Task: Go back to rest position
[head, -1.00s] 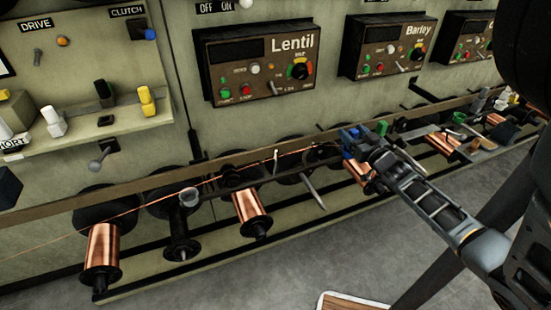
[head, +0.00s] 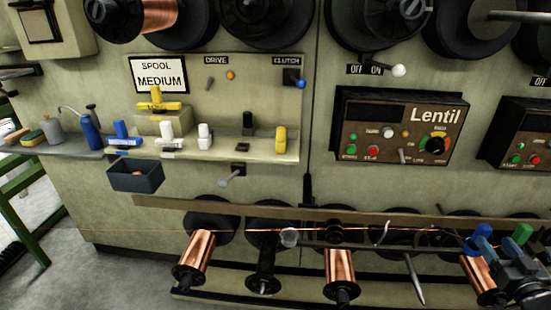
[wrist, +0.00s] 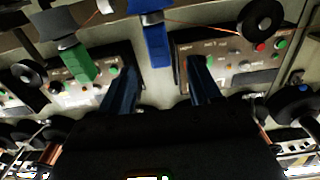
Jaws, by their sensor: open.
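My gripper (head: 484,247) is at the lower right of the head view, in front of the lower spool rail (head: 400,215). A green piece (head: 522,234) shows just beside it. In the wrist view my gripper (wrist: 161,75) has its two fingers spread well apart, with nothing held between them. A blue piece (wrist: 153,35) hangs beyond the gap, and a green piece (wrist: 80,60) is to the left. Whether a finger touches either piece I cannot tell.
Copper spools (head: 198,255) and (head: 340,270) stick out along the low rail, with a thin copper wire running across. The Lentil control box (head: 395,125) is on the panel. A shelf (head: 260,148) holds coloured levers, with a dark bin (head: 135,176) below.

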